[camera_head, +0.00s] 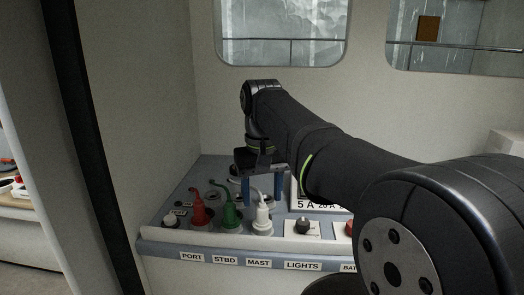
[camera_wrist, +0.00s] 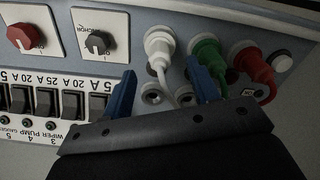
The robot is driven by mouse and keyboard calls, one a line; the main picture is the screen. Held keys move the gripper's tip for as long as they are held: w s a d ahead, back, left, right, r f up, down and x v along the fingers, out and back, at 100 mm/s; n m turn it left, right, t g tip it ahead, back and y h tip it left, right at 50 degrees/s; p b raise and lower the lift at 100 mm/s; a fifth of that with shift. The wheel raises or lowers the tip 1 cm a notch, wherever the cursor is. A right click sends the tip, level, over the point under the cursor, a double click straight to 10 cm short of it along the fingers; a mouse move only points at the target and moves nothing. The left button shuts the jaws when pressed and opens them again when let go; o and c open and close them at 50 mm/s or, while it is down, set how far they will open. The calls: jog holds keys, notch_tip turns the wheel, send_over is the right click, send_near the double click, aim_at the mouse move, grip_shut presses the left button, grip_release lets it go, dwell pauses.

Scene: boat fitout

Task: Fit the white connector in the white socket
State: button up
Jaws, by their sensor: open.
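The white connector (camera_head: 262,214) stands upright at the white ring-shaped socket (camera_head: 262,230) above the MAST label, with its cable rising from the top. In the wrist view the white connector (camera_wrist: 158,48) appears to sit inside the white ring; how deep it is seated cannot be told. My gripper (camera_head: 262,202) is open above the panel. In the wrist view its blue fingers (camera_wrist: 160,68) are apart on either side of the connector and its cable, with no visible contact. The gripper partly hides the panel behind the connector.
The green connector (camera_head: 231,214) and red connector (camera_head: 200,210) stand in a row to the left. Grey round holes (camera_wrist: 152,94) lie behind the row. A black knob (camera_head: 303,226), a red knob (camera_wrist: 25,36) and rocker switches (camera_wrist: 45,102) occupy the right side. The wall rises behind the panel.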

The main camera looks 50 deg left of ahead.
aim_at(262, 207)
notch_tip(262, 207, up, 12)
jog(key=shift+r, duration=0.2)
dwell(0.7)
notch_tip(262, 207, down, 18)
jog(key=shift+r, duration=0.35)
jog(key=shift+r, duration=0.1)
dwell(0.4)
notch_tip(262, 207, up, 17)
notch_tip(262, 207, down, 17)
jog(key=shift+r, duration=3.35)
